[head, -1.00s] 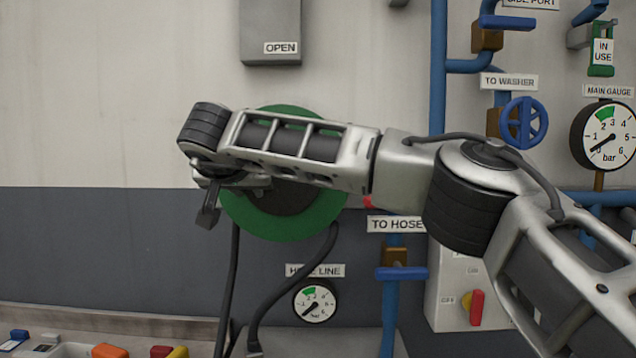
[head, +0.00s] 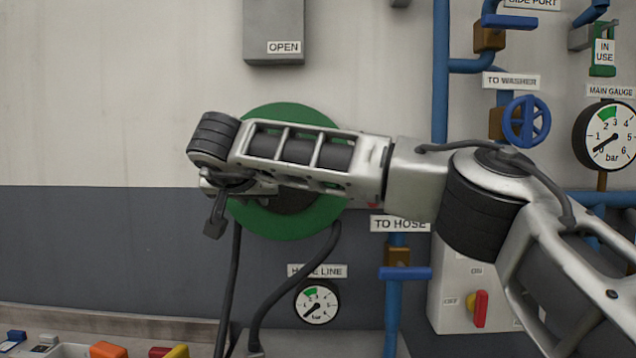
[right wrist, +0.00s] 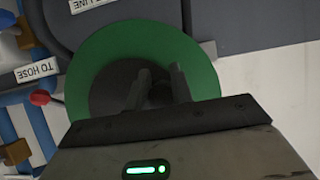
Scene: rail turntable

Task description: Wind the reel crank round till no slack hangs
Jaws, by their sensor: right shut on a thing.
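The reel is a green disc (head: 285,225) with a dark hub, on the wall behind my right arm. It fills the middle of the right wrist view (right wrist: 95,60). My right gripper (right wrist: 160,88) is shut in front of the dark hub, on what seems to be the crank handle; the handle itself is mostly hidden by the fingers. In the head view my forearm crosses the reel and hides its middle. A black hose (head: 290,283) hangs from the reel's right side in a curve; another dark length (head: 232,285) hangs nearly straight at the left. My left gripper is out of view.
To the right are blue pipes (head: 440,80), a blue handwheel (head: 526,121), a main gauge (head: 608,137) and a switch box with a red and yellow knob (head: 480,308). A hose line gauge (head: 316,302) sits below the reel. A grey box (head: 273,25) is above it.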

